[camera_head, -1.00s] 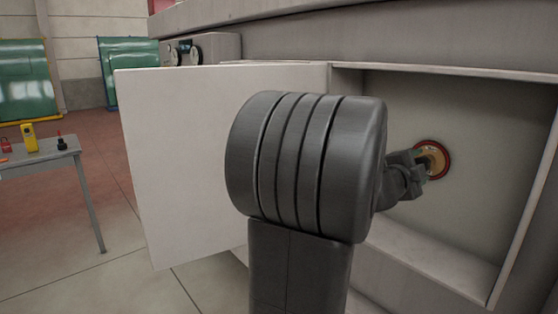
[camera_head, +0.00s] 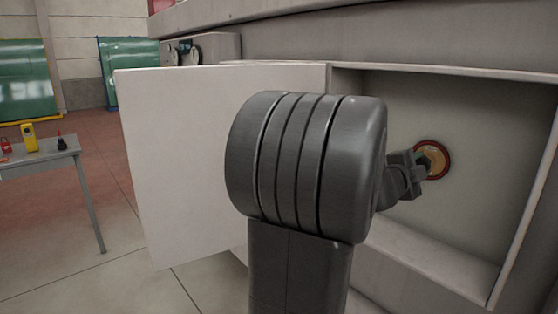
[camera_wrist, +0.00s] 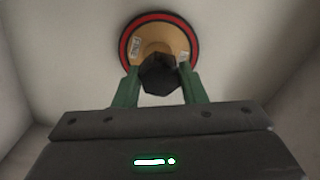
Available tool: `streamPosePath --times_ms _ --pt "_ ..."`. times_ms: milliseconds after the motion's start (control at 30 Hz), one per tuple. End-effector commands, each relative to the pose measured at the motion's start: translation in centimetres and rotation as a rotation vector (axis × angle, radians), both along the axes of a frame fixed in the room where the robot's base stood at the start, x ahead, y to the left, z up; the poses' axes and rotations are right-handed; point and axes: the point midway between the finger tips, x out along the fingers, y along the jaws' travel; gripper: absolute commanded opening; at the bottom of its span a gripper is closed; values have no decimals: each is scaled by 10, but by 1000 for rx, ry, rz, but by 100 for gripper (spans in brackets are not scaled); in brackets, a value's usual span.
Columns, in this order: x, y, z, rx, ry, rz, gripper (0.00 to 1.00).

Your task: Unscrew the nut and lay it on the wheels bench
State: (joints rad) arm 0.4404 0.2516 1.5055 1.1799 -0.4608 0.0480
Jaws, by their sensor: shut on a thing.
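A dark hexagonal nut (camera_wrist: 159,75) sits between the green fingers of my gripper (camera_wrist: 160,84) in the wrist view. My gripper is shut on it. Behind the nut is a round tan wheel with a red and black rim (camera_wrist: 150,19), set against the back wall of the open compartment. Whether the nut still touches the wheel I cannot tell. In the head view the wheel (camera_head: 443,160) shows at the right, partly hidden by my gripper (camera_head: 424,167). The nut is not clear there.
The compartment has a pale bottom ledge (camera_head: 430,262) and side walls close around my arm. Its white door (camera_head: 190,170) stands open on the left. A grey table (camera_head: 45,155) with small red, yellow and black items stands at the far left. Floor between is clear.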

Motion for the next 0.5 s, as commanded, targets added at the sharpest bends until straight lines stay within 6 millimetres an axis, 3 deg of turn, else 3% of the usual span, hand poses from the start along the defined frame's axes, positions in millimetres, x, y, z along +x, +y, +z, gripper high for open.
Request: streamPosePath --times_ms 500 --pt "0 1 6 -364 431 2 10"
